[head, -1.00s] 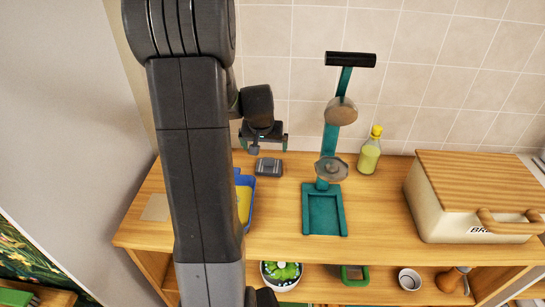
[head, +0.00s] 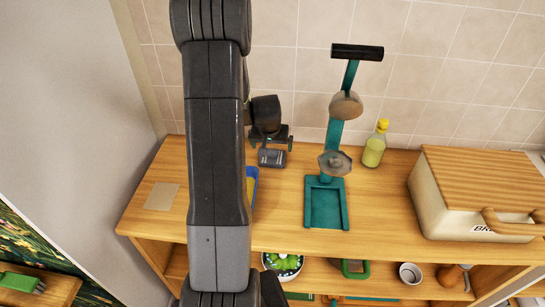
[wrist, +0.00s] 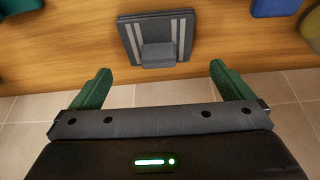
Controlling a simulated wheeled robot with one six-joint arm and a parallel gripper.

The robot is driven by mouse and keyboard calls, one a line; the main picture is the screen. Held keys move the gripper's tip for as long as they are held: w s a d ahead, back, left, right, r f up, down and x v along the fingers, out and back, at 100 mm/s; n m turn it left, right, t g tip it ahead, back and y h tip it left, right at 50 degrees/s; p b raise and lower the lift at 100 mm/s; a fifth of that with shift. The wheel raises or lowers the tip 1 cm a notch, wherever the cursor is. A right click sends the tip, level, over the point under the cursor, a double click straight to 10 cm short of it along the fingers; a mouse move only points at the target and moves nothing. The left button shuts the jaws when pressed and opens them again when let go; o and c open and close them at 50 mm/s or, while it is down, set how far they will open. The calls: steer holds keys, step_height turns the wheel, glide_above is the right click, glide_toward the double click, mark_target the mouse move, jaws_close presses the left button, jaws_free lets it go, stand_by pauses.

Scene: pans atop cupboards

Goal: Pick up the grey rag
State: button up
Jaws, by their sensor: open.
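The grey rag (head: 271,158) is a small folded cloth with lighter stripes. It lies on the wooden cupboard top near the tiled wall. In the wrist view the rag (wrist: 158,52) lies at the top centre, with a thicker lump on its near side. My gripper (head: 270,140) is just behind the rag on the wall side and partly overlaps its back edge in the head view. In the wrist view my gripper (wrist: 160,80) has its two green fingers wide apart and nothing between them. The rag lies beyond the fingertips, roughly centred between them.
A blue tray (head: 254,183) is partly hidden by my arm. A teal stand (head: 325,205) with a tall lever is to the right of the rag. A yellow-capped bottle (head: 374,146) and a bread box (head: 440,200) stand farther right. A beige square (head: 161,197) lies left.

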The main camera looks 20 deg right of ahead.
mark_target(272, 150)
steer(key=shift+s+p+x, duration=0.1)
steer(key=shift+p+x, duration=0.3)
steer(key=shift+x, duration=0.9)
steer(key=shift+s+p+x, duration=0.15)
steer(key=shift+p+x, duration=0.2)
steer(key=shift+x, duration=0.95)
steer(key=shift+a, duration=0.1)
steer(key=shift+c, duration=0.4)
steer(key=c, duration=0.8)
step_height(272, 150, up, 10)
steer(key=shift+f+b, duration=0.1)
steer(key=shift+b, duration=0.65)
